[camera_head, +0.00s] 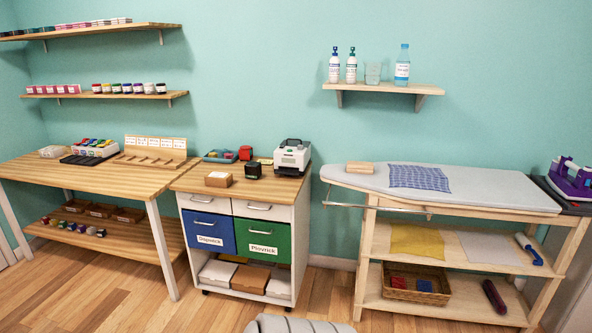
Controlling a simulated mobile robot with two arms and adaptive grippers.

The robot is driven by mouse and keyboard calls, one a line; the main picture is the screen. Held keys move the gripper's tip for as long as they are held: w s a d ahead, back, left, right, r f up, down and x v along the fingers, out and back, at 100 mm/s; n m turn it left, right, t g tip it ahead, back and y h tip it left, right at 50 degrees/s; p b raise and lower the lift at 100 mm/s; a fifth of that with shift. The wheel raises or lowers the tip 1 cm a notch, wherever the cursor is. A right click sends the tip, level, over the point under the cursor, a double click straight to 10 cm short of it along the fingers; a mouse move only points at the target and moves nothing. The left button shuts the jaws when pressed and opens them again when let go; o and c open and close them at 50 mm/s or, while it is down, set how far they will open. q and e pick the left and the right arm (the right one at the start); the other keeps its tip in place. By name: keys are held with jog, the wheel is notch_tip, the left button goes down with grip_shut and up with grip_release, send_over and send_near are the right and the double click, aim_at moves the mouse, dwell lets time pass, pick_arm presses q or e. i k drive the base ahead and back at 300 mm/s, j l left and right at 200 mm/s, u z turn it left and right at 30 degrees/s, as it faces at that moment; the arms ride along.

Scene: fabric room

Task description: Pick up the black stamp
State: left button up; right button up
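A small black block-shaped item (253,170), which looks like the black stamp, stands on the wooden top of the drawer cabinet (195,186). It is upright, between a wooden block with a white label (218,180) and a white and dark machine (292,157). A similar red item (245,153) stands just behind it. Neither of my grippers is in view.
A blue tray (220,157) sits at the cabinet's back. The wooden table (95,180) adjoins it on the left. An ironing-board-topped shelf unit (455,195) stands to the right, past a gap. Wooden floor (110,290) is clear in front.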

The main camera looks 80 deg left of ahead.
aim_at(253, 169)
jog(key=j+u, duration=0.1)
jog(key=u, duration=0.35)
jog(key=j+u, duration=0.15)
jog(key=u, duration=0.3)
jog(key=j+u, duration=0.15)
jog(key=u, duration=0.25)
jog(key=j+u, duration=0.15)
jog(key=u, duration=0.3)
jog(key=j+u, duration=0.15)
jog(key=u, duration=0.3)
jog(key=i+j+u, duration=0.35)
jog(key=j, duration=0.15)
jog(key=i+j+u, duration=0.35)
jog(key=i+j, duration=0.2)
jog(key=j, duration=0.15)
